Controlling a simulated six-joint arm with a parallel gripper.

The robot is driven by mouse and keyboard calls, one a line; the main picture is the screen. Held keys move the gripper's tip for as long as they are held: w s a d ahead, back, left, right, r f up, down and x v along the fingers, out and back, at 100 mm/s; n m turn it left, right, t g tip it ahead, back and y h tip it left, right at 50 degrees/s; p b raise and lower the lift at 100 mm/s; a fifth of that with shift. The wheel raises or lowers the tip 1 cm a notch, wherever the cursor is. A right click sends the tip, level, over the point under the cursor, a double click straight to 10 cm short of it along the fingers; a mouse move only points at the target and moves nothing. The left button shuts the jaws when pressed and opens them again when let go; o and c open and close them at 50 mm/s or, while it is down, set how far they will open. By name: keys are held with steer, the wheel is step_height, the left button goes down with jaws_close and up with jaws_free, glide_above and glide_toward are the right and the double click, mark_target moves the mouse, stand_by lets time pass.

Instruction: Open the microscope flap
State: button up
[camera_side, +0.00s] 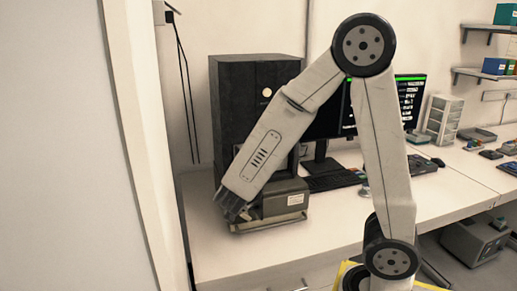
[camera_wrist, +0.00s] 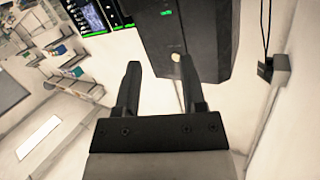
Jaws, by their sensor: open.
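The microscope (camera_side: 230,95) is a tall black cabinet with a lower grey unit (camera_side: 283,205) at its front, on the white bench. My gripper (camera_side: 233,212) is at the left front of that unit, and my arm hides part of the microscope. I cannot tell in the side view whether the gripper touches it. In the wrist view, my gripper (camera_wrist: 160,68) is open with nothing between its two black fingers. The microscope cabinet (camera_wrist: 205,30) stands beyond them, with a round light spot and a small green display. I cannot clearly make out the flap.
A monitor (camera_side: 410,95) and keyboard (camera_side: 333,181) stand right of the microscope. White drawers (camera_side: 443,118) and small items are farther right. A wall box (camera_wrist: 281,70) with a cable shows in the wrist view. The bench front (camera_side: 335,238) is clear.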

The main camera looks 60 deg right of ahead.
steer(key=w+a+f+n+t+y, duration=0.5)
steer(key=w+a+n+t+y, duration=0.1)
steer(key=a+n+y, duration=0.35)
steer(key=s+a+f+n+g+y, duration=0.4)
steer(key=s+f+n+g+y, duration=0.1)
steer(key=s+n+g+y, duration=0.1)
steer(key=w+d+r+n+g+h, duration=0.1)
steer(key=w+d+r+n+g, duration=0.1)
steer(key=d, duration=0.3)
steer(key=w+d+r+n+g+h, duration=0.1)
steer(key=d+r+n+g, duration=0.1)
steer(key=d, duration=0.4)
steer(key=w+d+r+n+g+h, duration=0.1)
steer(key=w+d+r+n+g, duration=0.1)
steer(key=d+n+g, duration=0.2)
steer(key=shift+w+d+r+n, duration=0.3)
steer(key=shift+d+n, duration=0.05)
steer(key=shift+d, duration=0.4)
steer(key=shift+f+h, duration=0.1)
steer(key=shift+h, duration=0.15)
steer(key=shift+x, duration=3.8)
